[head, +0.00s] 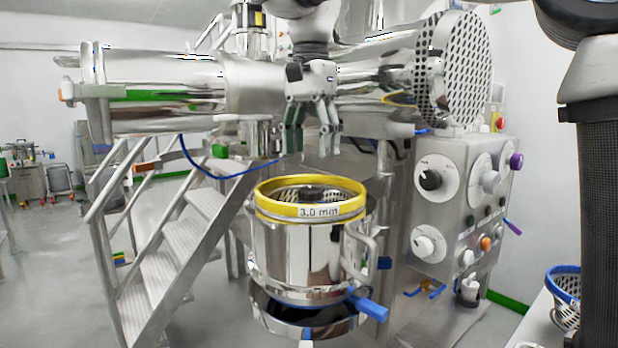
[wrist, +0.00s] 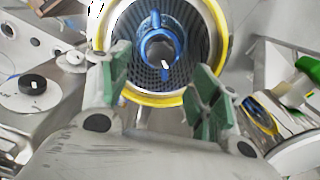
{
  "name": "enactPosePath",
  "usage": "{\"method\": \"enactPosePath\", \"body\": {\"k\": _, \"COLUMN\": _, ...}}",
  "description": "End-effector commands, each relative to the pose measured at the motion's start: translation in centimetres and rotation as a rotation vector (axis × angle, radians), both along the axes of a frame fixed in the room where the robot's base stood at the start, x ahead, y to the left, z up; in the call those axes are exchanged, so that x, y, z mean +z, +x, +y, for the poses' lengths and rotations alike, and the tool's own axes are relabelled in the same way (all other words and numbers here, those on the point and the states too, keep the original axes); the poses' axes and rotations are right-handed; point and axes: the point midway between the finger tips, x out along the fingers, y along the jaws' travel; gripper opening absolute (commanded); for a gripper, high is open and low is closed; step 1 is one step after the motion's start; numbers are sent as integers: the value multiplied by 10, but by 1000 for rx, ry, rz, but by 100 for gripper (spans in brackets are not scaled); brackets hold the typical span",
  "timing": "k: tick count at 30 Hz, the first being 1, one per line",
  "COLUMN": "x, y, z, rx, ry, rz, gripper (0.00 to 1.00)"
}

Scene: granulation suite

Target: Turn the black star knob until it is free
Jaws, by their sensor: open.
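A dark knob-like piece (head: 312,191) sits at the middle of the perforated screen inside the steel vessel (head: 290,250); it is small, and I cannot make out its star shape. A yellow ring (head: 272,208) labelled "3.0 mm" rims the vessel. In the wrist view the yellow ring (wrist: 160,99) surrounds the perforated screen (wrist: 190,30), with a blue part and a dark grey centre (wrist: 160,52) in the middle. My gripper (head: 309,140) is open and empty above the vessel, apart from the knob. Its green-padded fingers point down; they also show in the wrist view (wrist: 160,85).
A large steel cylinder (head: 165,85) lies behind and above. A control panel (head: 455,200) with dials stands at the right, stairs (head: 175,245) at the left. A blue handle (head: 368,307) juts from below the vessel. A blue-rimmed basket (head: 565,290) is at lower right.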

Motion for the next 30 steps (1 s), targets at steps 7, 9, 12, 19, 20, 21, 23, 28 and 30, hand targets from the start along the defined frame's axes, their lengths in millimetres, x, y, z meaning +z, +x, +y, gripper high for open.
{"method": "enactPosePath", "body": {"k": 7, "x": -27, "y": -1, "z": -1, "rx": -3, "ry": -3, "rz": 3, "gripper": 62}}
{"method": "enactPosePath", "body": {"k": 9, "x": -40, "y": -1, "z": -1, "rx": -2, "ry": -4, "rz": 3, "gripper": 62}}
{"method": "enactPosePath", "body": {"k": 12, "x": -56, "y": -1, "z": -1, "rx": -2, "ry": -2, "rz": 2, "gripper": 62}}
{"method": "enactPosePath", "body": {"k": 19, "x": -77, "y": 0, "z": 0, "rx": -2, "ry": 0, "rz": 0, "gripper": 62}}
{"method": "enactPosePath", "body": {"k": 20, "x": -77, "y": 0, "z": 0, "rx": -2, "ry": 0, "rz": 0, "gripper": 62}}
{"method": "enactPosePath", "body": {"k": 21, "x": -78, "y": 0, "z": 0, "rx": -2, "ry": 0, "rz": 0, "gripper": 62}}
{"method": "enactPosePath", "body": {"k": 23, "x": -78, "y": 0, "z": 0, "rx": -2, "ry": 0, "rz": 0, "gripper": 62}}
{"method": "enactPosePath", "body": {"k": 28, "x": -78, "y": 0, "z": 0, "rx": -2, "ry": 0, "rz": 0, "gripper": 55}}
{"method": "enactPosePath", "body": {"k": 30, "x": -78, "y": 0, "z": 0, "rx": -2, "ry": 0, "rz": 0, "gripper": 42}}
